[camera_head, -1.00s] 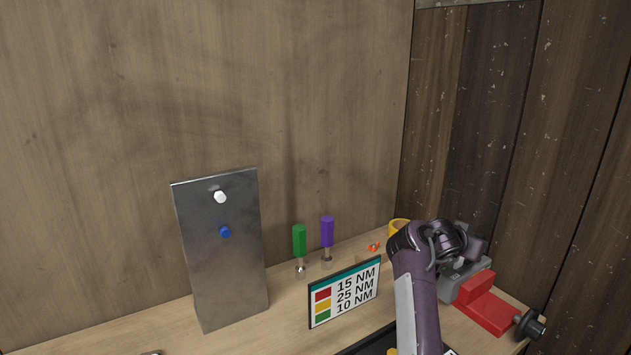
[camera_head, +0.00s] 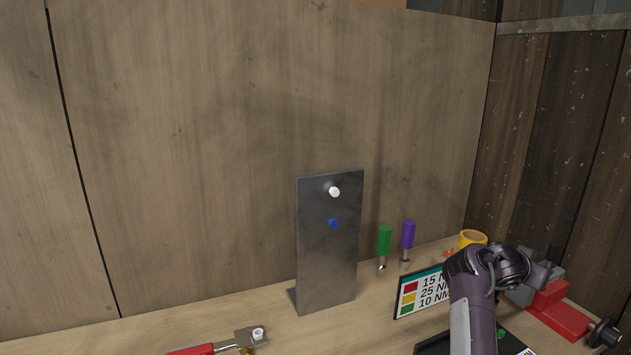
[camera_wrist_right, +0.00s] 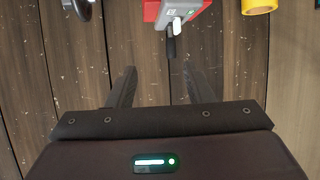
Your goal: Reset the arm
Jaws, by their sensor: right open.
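My right arm (camera_head: 475,300) reaches up at the right of the head view, over the bench; its gripper is not clear there. In the right wrist view my right gripper (camera_wrist_right: 160,88) is open, with two dark fingers apart and nothing between them. Beyond the fingers are dark wood planks and a red and grey vise (camera_wrist_right: 178,12) at the top edge. My left gripper is not in view.
A metal plate (camera_head: 328,265) with a white and a blue knob stands on the bench. Green (camera_head: 384,240) and purple (camera_head: 408,234) screwdrivers stand upright beside it. A torque sign (camera_head: 415,293), yellow tape roll (camera_head: 472,238), red vise (camera_head: 560,312) and red-handled wrench (camera_head: 192,350) are also there.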

